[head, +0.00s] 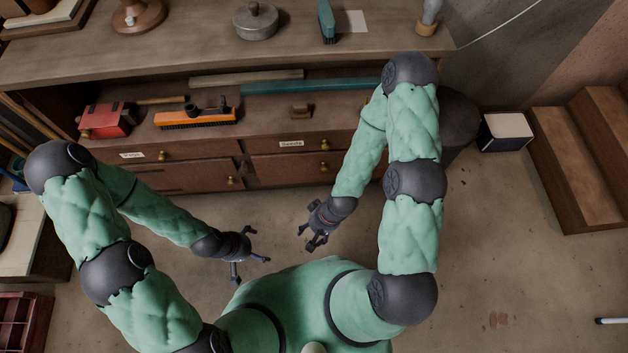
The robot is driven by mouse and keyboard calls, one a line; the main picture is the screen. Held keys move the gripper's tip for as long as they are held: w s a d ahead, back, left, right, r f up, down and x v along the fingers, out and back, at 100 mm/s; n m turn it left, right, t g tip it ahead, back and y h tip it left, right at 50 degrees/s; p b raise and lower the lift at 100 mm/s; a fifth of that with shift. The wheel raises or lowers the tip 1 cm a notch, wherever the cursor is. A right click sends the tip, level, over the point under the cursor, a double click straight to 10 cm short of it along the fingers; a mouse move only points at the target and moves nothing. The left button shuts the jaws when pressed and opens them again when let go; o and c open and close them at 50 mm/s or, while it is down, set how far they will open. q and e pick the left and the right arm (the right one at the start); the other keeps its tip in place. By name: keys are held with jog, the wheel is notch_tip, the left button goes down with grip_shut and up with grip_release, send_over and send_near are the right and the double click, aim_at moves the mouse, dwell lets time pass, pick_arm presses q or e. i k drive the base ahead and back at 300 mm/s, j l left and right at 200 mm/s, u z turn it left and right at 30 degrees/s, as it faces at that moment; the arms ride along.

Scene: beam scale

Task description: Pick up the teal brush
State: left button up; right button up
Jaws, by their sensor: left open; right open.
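The teal brush (326,20) lies on the bench top at the back, right of a grey lidded pot and touching or close to a pale sheet. Its dark bristles show at its near end. My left gripper (252,270) is open and empty, low in front of the cabinet and well short of the brush. My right gripper (306,238) is open and empty, also low in front of the drawers and far from the brush.
The grey pot (256,22) stands left of the brush, the pale sheet (351,22) right of it. Wooden steps (575,165) stand right. Floor between bench and me is clear.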

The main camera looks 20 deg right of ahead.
aim_at(327, 18)
jog(key=u, duration=3.6)
jog(key=z, duration=4.25)
jog(key=i+z, duration=0.2)
jog(key=i, duration=0.15)
